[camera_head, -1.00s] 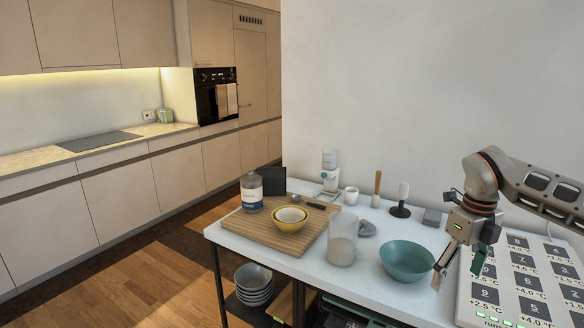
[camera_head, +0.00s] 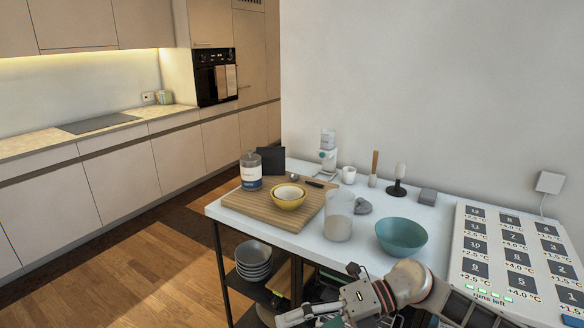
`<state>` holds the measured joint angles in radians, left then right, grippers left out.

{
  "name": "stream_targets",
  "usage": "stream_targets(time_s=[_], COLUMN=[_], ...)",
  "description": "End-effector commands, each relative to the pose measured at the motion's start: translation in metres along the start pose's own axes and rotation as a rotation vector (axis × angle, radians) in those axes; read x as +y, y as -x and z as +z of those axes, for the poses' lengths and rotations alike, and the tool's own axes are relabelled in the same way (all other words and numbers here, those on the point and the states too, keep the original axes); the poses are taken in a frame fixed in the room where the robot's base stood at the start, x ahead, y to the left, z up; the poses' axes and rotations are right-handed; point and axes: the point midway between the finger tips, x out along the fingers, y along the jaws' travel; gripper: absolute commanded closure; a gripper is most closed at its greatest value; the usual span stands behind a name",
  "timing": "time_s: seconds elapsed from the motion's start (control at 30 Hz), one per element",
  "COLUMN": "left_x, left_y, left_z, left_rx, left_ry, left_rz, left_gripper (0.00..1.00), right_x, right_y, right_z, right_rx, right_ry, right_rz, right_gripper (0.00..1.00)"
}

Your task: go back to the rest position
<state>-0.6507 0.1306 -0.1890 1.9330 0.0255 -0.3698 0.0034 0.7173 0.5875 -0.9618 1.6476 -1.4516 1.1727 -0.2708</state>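My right gripper (camera_head: 318,312) is at the bottom edge of the head view, in front of the table's front edge and lower than the tabletop. Its arm (camera_head: 410,285) comes in from the lower right. One pale finger points left; the other finger is not clearly visible, so I cannot tell how far apart they are. I see nothing held in it. My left gripper is not in view.
The white table (camera_head: 290,245) carries a wooden board (camera_head: 250,213) with a jar (camera_head: 251,172) and yellow bowl (camera_head: 288,197), a clear container (camera_head: 339,215), a teal bowl (camera_head: 401,235) and a label panel (camera_head: 490,240). Stacked bowls (camera_head: 253,262) sit below. Wooden floor (camera_head: 120,275) is open at left.

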Motion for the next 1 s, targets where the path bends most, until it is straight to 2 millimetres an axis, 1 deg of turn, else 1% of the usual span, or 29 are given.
stream_targets(time_s=[0.03,0.1,0.2,0.27,0.37,0.43,0.47,0.57,0.67,0.7,0.77,0.8,0.87,0.9,0.97,1.0], left_x=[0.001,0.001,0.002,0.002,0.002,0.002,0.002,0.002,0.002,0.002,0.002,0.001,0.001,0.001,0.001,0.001], left_y=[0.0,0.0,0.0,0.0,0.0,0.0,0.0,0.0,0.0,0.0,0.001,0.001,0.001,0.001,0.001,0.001], left_z=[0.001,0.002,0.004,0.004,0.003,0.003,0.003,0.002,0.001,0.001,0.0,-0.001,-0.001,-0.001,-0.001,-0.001], left_rx=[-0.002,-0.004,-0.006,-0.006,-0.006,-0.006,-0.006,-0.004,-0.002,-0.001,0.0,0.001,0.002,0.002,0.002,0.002], left_ry=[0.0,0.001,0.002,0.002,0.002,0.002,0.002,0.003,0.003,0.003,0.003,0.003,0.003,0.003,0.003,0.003], left_rz=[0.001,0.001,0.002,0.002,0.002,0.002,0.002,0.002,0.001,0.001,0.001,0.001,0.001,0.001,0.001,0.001], left_gripper=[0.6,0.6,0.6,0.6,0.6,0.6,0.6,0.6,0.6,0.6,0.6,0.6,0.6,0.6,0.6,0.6], right_x=[0.012,0.027,0.039,0.04,0.029,0.012,0.002,-0.039,-0.089,-0.111,-0.144,-0.166,-0.194,-0.211,-0.23,-0.24], right_y=[-0.015,-0.024,-0.026,-0.022,-0.008,0.004,0.01,0.031,0.051,0.058,0.066,0.071,0.076,0.079,0.081,0.082], right_z=[-0.002,0.003,0.014,0.02,0.03,0.032,0.032,0.023,-0.002,-0.016,-0.043,-0.064,-0.098,-0.12,-0.152,-0.172], right_rx=[-0.058,-0.152,-0.296,-0.386,-0.545,-0.657,-0.706,-0.869,-1.032,-1.095,-1.188,-1.248,-1.329,-1.377,-1.437,-1.47], right_ry=[-0.052,-0.131,-0.264,-0.354,-0.524,-0.656,-0.715,-0.922,-1.141,-1.233,-1.373,-1.467,-1.599,-1.679,-1.786,-1.846], right_rz=[0.095,0.212,0.362,0.442,0.558,0.624,0.649,0.714,0.753,0.762,0.767,0.766,0.756,0.747,0.731,0.72], right_gripper=[0.19,0.19,0.19,0.19,0.19,0.19,0.19,0.19,0.19,0.19,0.19,0.19,0.19,0.19,0.19,0.19])
